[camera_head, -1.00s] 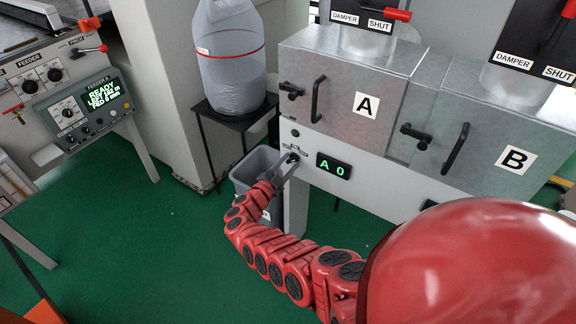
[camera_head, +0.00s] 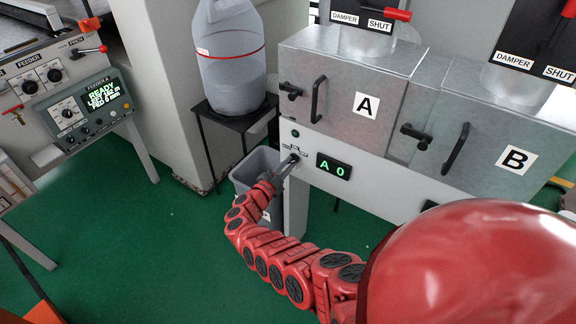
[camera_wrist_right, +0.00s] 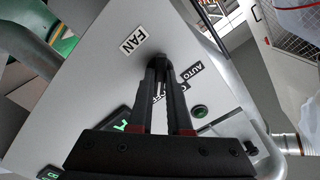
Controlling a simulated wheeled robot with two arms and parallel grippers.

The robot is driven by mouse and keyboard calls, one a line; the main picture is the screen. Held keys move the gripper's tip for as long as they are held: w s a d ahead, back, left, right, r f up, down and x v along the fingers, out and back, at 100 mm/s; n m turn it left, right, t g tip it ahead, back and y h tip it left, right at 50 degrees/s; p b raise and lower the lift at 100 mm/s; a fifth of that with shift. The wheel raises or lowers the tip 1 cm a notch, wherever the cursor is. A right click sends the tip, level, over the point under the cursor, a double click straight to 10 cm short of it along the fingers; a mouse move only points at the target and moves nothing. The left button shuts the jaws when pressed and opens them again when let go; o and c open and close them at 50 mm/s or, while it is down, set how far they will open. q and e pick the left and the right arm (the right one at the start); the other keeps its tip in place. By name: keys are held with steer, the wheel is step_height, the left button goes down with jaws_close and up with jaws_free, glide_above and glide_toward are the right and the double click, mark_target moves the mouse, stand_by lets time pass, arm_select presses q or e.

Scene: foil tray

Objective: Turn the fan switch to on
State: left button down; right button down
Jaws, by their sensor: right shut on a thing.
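The fan switch is a small dark knob on the pale panel (camera_head: 375,190) below box A. In the right wrist view a white FAN label (camera_wrist_right: 132,41) sits beside it, and the AUTO label (camera_wrist_right: 191,71) is partly readable; other position labels are mostly hidden by the fingers. My right gripper (camera_head: 290,163) reaches the panel from below. In the right wrist view the right gripper (camera_wrist_right: 160,66) has its two dark fingers close together, shut on the switch. The fingers cover most of the knob, so its exact setting cannot be told. My left gripper is not in view.
A green-lit display reading A 0 (camera_head: 333,166) is just right of the switch. A green button (camera_wrist_right: 199,111) is close to the fingers. A grey bin (camera_head: 242,178) stands below, and a bag-like container (camera_head: 230,60) rests on a black stand at left. Box A's handle (camera_head: 318,99) is above.

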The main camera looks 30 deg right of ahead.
steer(key=shift+f+m+b, duration=0.1)
steer(key=shift+m+b, duration=4.2)
steer(key=shift+b, duration=0.85)
steer(key=c, duration=0.9)
jaws_free()
steer(key=shift+o, duration=0.2)
